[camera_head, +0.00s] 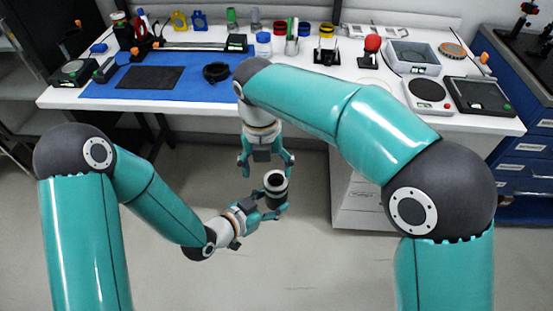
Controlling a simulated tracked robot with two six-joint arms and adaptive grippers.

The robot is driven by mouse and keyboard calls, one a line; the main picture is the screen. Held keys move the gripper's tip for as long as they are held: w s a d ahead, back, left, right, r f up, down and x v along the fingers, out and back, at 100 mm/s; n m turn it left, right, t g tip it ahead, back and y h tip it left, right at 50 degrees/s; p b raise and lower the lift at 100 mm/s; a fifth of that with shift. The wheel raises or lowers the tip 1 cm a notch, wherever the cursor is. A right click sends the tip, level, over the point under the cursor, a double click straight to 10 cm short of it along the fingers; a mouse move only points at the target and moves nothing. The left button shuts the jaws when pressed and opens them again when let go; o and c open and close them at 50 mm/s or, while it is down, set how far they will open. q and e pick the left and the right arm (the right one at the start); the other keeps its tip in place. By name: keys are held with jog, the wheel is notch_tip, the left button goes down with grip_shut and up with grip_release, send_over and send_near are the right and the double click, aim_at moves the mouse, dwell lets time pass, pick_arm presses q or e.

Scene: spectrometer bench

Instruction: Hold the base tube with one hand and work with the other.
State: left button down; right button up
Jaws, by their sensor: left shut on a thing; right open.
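The base tube (275,181) is a short black cylinder with a pale ring around its dark upper end. It is held in the air in front of the bench, roughly upright with a slight tilt. My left gripper (271,204) is shut on it from the left and below, and its fingers cover part of the tube's lower side. My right gripper (266,174) points down just above and behind the tube, with its fingers spread. It looks empty, and I cannot tell whether a fingertip touches the tube.
A white bench (330,90) carries a blue mat (215,92) with a black ring (216,72) on it. Several instruments stand at the right, including a round-plate scale (428,92). A white drawer unit (362,205) is under the bench. The floor in front is clear.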

aim_at(276, 180)
jog(key=shift+w+d+r+m, duration=0.15)
jog(key=shift+w+d+m, duration=0.05)
jog(key=shift+w+d, duration=0.25)
jog(key=shift+w+d+r+m, duration=0.2)
jog(key=shift+w+d, duration=0.15)
jog(key=shift+d, duration=0.2)
jog(key=shift+a, duration=0.1)
jog(key=shift+f, duration=0.1)
jog(key=shift+f, duration=3.95)
